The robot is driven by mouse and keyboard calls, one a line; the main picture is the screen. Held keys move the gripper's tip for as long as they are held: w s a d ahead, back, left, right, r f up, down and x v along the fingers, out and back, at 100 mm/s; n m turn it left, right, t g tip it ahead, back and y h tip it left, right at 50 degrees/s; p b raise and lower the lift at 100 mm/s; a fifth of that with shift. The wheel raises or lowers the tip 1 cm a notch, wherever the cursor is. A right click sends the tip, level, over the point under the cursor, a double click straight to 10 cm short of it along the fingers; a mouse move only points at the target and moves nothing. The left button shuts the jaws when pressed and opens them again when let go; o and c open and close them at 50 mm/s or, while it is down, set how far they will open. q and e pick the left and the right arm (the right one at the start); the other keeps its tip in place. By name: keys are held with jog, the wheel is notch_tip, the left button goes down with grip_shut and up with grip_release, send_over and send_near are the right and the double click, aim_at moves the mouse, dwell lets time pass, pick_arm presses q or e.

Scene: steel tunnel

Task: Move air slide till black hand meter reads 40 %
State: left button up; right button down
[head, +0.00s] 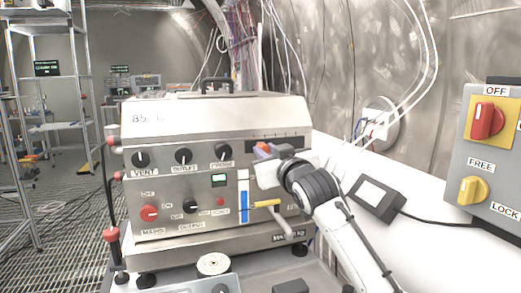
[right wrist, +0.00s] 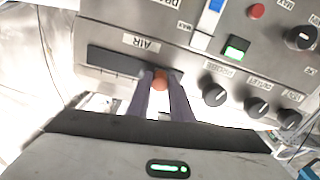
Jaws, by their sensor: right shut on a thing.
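The steel control box (head: 180,115) stands in the middle of the head view. The dark air slide slot (head: 285,141) is at the upper right of its front. My right gripper (head: 262,152) is shut on the orange slide knob (right wrist: 160,79), with one dark finger on each side. The knob sits toward the slot's left part in the head view; the gripper hides some of the slot. A round white dial (head: 213,264) lies below the box; its hand is too small to read. My left gripper is not in view.
A grey switch panel (head: 463,165) is at right. A small black device (head: 378,200) lies near the wall.

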jog(key=shift+w+d, duration=0.2)
jog(key=shift+d, duration=0.4)
jog(key=shift+w+d, duration=0.2)
jog(key=shift+d, duration=0.4)
jog(key=c, duration=1.6)
grip_release()
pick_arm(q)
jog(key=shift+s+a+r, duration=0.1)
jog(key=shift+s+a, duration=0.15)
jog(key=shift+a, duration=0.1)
pick_arm(e)
jog(key=shift+o, duration=0.2)
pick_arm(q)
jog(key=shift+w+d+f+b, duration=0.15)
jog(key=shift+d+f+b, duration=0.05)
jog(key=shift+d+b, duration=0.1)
pick_arm(e)
jog(key=v, duration=1)
jog(key=shift+s, duration=0.2)
